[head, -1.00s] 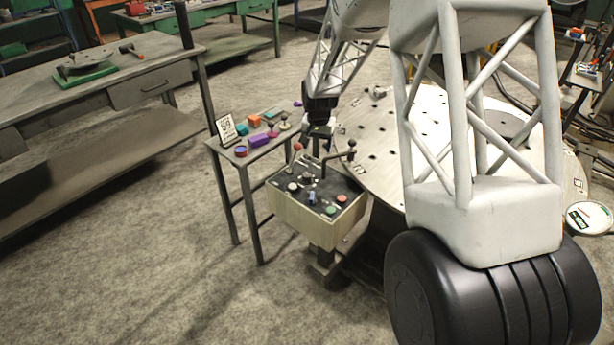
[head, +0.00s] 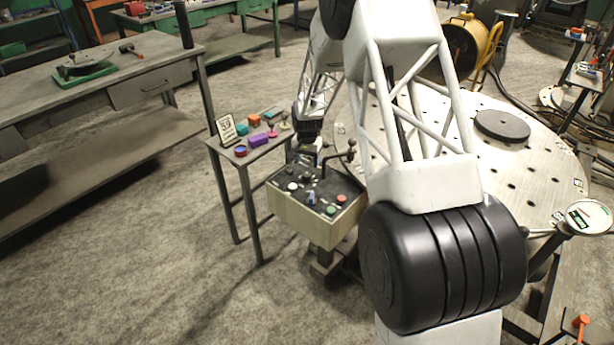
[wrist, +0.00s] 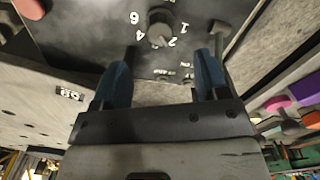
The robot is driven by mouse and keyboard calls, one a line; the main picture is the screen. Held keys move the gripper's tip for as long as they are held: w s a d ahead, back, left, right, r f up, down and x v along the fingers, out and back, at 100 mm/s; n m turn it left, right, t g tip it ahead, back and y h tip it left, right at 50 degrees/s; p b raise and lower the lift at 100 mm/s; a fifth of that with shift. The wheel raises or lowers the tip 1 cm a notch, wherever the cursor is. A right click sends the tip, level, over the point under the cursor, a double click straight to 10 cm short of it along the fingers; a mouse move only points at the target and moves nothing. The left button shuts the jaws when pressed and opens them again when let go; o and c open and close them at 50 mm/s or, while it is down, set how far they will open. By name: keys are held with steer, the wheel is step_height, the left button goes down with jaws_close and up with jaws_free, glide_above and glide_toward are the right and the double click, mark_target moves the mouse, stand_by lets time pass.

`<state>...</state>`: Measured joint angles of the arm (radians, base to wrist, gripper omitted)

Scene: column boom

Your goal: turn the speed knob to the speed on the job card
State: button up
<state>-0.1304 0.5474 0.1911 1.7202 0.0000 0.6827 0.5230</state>
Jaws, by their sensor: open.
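The speed knob (wrist: 160,24) is a dark round knob on the black panel, with white numbers around it, 1, 2, 4 and 6 among them. Its exact setting is hard to read. My gripper (wrist: 164,62) is open and empty in the wrist view, its two blue fingers apart, with the knob ahead of the gap. In the head view my gripper (head: 309,146) is over the back of the control box (head: 310,222). The job card (head: 227,128) stands on the small side table; its writing is too small to read surely.
The panel also carries a black-knobbed crank lever (head: 350,152), a red button (head: 341,198) and a green button (head: 331,210). The side table (head: 262,150) holds several coloured pieces close to the left. A round perforated table (head: 470,150) stands right of the box.

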mark_target(307, 175)
steer(key=shift+f, duration=0.1)
steer(key=shift+f, duration=3.8)
steer(key=c, duration=0.9)
